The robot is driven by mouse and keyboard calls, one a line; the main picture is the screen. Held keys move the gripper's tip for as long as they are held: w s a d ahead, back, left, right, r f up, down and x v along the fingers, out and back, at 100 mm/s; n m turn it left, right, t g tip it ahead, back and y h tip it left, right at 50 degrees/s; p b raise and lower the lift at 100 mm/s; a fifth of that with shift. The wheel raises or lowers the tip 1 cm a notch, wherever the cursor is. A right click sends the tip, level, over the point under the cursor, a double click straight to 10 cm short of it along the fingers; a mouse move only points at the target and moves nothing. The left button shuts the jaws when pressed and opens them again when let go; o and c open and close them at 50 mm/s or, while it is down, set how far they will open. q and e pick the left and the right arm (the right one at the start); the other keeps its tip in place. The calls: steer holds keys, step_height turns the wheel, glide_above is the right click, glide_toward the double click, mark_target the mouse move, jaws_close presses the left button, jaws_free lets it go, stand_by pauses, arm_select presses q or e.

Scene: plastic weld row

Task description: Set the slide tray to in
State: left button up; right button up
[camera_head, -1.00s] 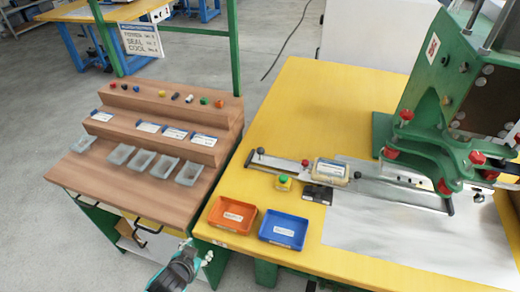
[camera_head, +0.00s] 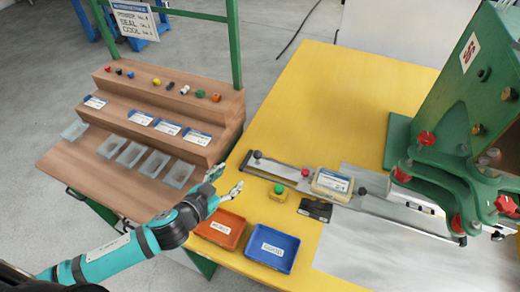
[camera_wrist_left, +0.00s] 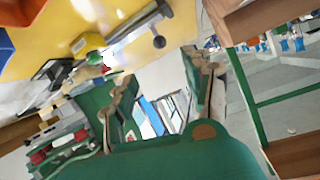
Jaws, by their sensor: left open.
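The slide tray (camera_head: 332,184) is a cream block with a labelled clear top. It sits on a metal slide rail (camera_head: 276,173) that runs from the yellow table's middle toward the green press (camera_head: 470,110). The tray is outside the press, near the rail's middle. Dark knobs stand at the rail's left end and just right of the tray. My left gripper (camera_head: 227,183) is open and empty, left of the rail's end and above the table's left edge. In the left wrist view my left gripper (camera_wrist_left: 160,95) has its fingers spread, with the rail (camera_wrist_left: 137,22) beyond. The right gripper is not in view.
An orange bin (camera_head: 222,229) and a blue bin (camera_head: 272,248) stand at the table's front. A green button (camera_head: 278,192) and a black box (camera_head: 315,209) are in front of the rail. A wooden stepped rack (camera_head: 165,115) is at left. The table's back is clear.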

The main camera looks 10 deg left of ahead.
arm_select(q)
glide_toward(256, 157)
steer(key=x, duration=0.9)
steer(key=shift+w+a+p, duration=0.1)
steer(key=shift+w+p, duration=0.2)
steer(key=shift+p, duration=0.05)
steer(key=shift+w+f, duration=0.2)
steer(key=shift+w, duration=0.15)
jaws_close()
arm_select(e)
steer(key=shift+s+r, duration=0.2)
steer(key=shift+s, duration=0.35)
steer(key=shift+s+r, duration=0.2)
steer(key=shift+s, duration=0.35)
arm_select(q)
steer(key=shift+d, duration=0.25)
